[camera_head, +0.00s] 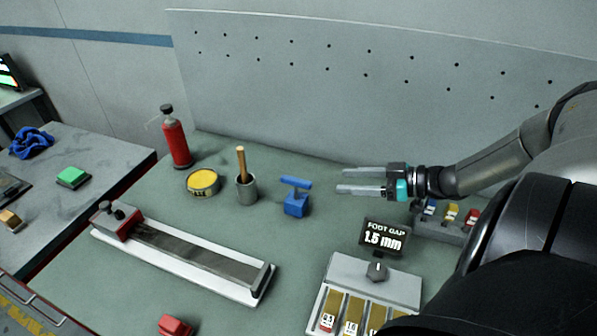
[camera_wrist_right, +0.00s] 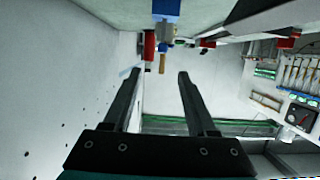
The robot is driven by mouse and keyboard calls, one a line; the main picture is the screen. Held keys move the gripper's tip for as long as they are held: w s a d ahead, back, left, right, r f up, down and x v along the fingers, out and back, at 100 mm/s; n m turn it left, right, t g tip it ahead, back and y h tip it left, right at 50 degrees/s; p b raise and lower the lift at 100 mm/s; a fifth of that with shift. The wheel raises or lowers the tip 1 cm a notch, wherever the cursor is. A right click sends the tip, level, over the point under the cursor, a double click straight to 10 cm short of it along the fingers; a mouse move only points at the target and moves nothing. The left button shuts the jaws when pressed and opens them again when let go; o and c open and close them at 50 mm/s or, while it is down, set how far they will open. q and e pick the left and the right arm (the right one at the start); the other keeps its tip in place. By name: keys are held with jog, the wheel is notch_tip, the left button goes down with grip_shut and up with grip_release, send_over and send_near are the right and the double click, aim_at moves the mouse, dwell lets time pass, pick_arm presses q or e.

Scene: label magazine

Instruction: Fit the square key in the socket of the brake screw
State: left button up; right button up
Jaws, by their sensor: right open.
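A blue T-handled piece (camera_head: 295,184), which looks like the square key, stands upright in a blue block (camera_head: 296,207) on the green bench. Blue and grey parts (camera_wrist_right: 166,12) at the top of the right wrist view may be the same piece. My right gripper (camera_head: 338,180) is open and empty, just right of and behind the blue handle, apart from it. Its two fingers also show in the right wrist view (camera_wrist_right: 159,75). A grey magazine (camera_head: 350,270) with a dark knob (camera_head: 377,271) stands at the front; I cannot tell which part is the brake screw socket. My left gripper is out of view.
A sign (camera_head: 384,238) reading "FOOT GAP 1.5 mm" stands at the magazine. A grey pot (camera_head: 246,189) with a wooden-handled tool, a yellow tin (camera_head: 202,182) and a red extinguisher (camera_head: 175,143) stand left. A long rail (camera_head: 190,252) and red block (camera_head: 175,326) lie in front.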

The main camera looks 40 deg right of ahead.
aim_at(301, 180)
jog(key=b+x, duration=0.3)
jog(key=x, duration=0.4)
jog(key=shift+w+a+f, duration=0.1)
jog(key=shift+w+a, duration=0.05)
jog(key=shift+a, duration=0.15)
jog(key=shift+b+x, duration=0.5)
jog(key=shift+x, duration=0.7)
jog(key=shift+b+x, duration=0.35)
jog(key=shift+x, duration=1.65)
grip_shut()
